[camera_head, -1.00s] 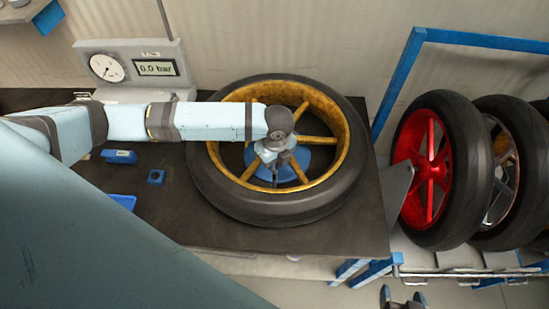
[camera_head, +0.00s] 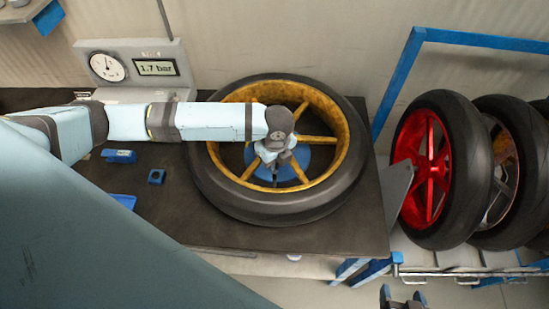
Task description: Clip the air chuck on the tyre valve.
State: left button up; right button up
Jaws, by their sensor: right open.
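A motorcycle wheel with a gold rim and black tyre (camera_head: 275,207) lies flat on the dark bench, over a blue round support (camera_head: 297,166). My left arm reaches across it from the left. My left gripper (camera_head: 275,167) points down at the wheel's hub area, inside the rim; its fingers are small and partly hidden, so I cannot tell how they stand. The air chuck and the tyre valve cannot be made out. My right gripper (camera_head: 402,295) is open and empty at the bottom edge, low in front of the bench.
A gauge box (camera_head: 135,64) with a dial and a display reading 1.7 bar stands at the back left. Small blue blocks (camera_head: 119,156) (camera_head: 156,176) lie on the bench (camera_head: 165,215). A red-rimmed wheel (camera_head: 425,180) and others stand in a rack at right.

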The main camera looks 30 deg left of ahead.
pick_arm(q)
jog(key=o, duration=1.4)
jog(key=shift+r+p, duration=0.95)
jog(key=shift+r, duration=2.55)
